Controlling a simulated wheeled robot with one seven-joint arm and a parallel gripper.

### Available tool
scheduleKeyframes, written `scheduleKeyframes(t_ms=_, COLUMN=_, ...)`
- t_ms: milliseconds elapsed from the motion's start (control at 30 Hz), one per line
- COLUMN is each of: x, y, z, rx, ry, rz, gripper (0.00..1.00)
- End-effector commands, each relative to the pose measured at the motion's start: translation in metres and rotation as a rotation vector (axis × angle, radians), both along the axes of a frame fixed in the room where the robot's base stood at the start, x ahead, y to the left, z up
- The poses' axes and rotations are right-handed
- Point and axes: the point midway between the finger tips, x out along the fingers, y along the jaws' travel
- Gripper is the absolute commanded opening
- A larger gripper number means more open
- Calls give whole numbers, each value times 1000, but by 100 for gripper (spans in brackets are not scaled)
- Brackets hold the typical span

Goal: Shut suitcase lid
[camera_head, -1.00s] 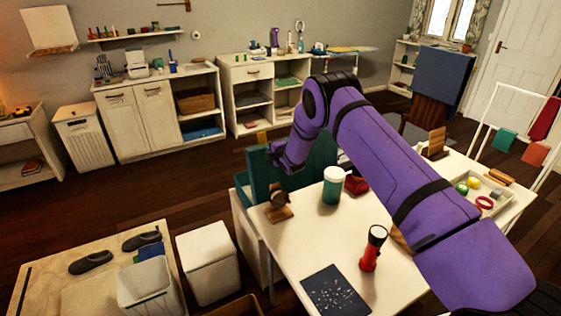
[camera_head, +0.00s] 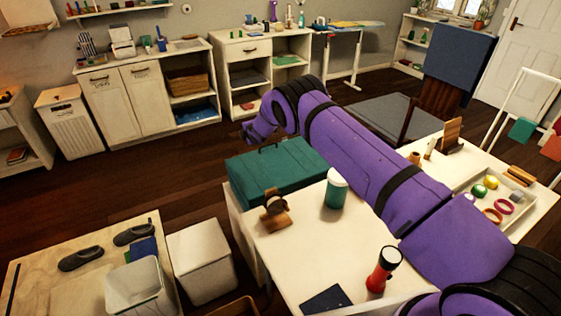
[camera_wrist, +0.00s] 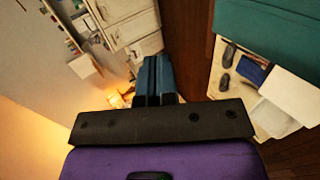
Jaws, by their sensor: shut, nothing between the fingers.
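The teal suitcase (camera_head: 285,165) lies on a white surface at the left end of the table, with its lid down flat and its handle on the far side. Its lid looks shut; any small gap at the edge is too fine to tell. Its teal surface also fills the upper right corner of the wrist view (camera_wrist: 275,35). My gripper (camera_head: 248,135) is beyond the suitcase's far left edge, appearing apart from the lid. In the wrist view my gripper's two fingers (camera_wrist: 154,62) are together and empty.
A tray (camera_head: 470,190) of small items is at the right. Dark floor beyond the suitcase is clear.

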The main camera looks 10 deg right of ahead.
Motion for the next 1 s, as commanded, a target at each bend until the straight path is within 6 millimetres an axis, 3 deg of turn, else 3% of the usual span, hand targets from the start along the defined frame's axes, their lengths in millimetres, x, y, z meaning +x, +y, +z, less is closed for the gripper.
scheduleKeyframes(t_ms=500, x=35, y=12, z=-34, rx=1, ry=0, rz=-2, gripper=0)
scheduleKeyframes(t_ms=1000, x=42, y=15, z=-41, rx=1, ry=0, rz=-1, gripper=0)
